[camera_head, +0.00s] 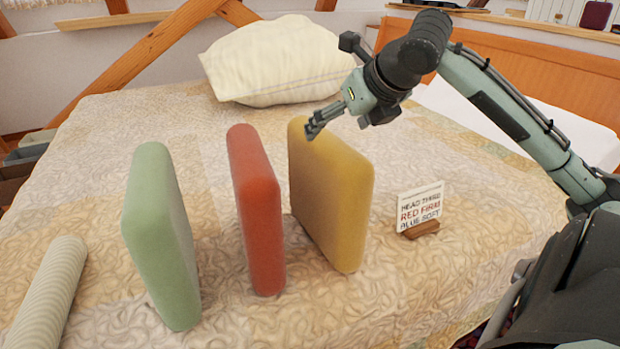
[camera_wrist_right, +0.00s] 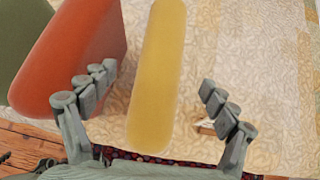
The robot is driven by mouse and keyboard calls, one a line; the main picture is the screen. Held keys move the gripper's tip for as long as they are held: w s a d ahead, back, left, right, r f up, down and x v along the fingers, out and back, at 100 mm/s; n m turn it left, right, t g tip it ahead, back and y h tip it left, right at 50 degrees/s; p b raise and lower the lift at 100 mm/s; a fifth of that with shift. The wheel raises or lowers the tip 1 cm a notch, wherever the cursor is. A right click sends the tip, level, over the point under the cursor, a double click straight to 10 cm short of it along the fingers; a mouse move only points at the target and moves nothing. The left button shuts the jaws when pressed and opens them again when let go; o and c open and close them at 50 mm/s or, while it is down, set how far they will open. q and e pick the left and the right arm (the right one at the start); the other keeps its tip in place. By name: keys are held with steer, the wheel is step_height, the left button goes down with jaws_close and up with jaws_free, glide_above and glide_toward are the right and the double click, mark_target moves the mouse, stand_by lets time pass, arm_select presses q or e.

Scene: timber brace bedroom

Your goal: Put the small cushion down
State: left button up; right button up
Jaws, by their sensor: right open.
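Three cushions stand on edge in a row on the bed: a green one (camera_head: 160,235), a red one (camera_head: 256,210) and a yellow one (camera_head: 330,200). The pictures do not show which the task calls the small cushion. My right gripper (camera_head: 314,128) is open at the top edge of the yellow cushion. In the right wrist view its spread fingers (camera_wrist_right: 158,80) lie on either side of the yellow cushion (camera_wrist_right: 157,60), with gaps on both sides. The red cushion (camera_wrist_right: 75,50) is close beside the left finger there. My left gripper is out of view.
A small lettered card (camera_head: 420,206) in a wooden stand is right of the yellow cushion. A pale bolster (camera_head: 48,295) lies at the front left, a cream pillow (camera_head: 275,60) at the back. The quilt (camera_head: 450,270) around the card is mostly clear.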

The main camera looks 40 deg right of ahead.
mark_target(330, 137)
steer(key=shift+x, duration=0.85)
steer(key=x, duration=0.6)
steer(key=shift+s+d, duration=0.1)
steer(key=shift+c, duration=0.3)
steer(key=c, duration=1.9)
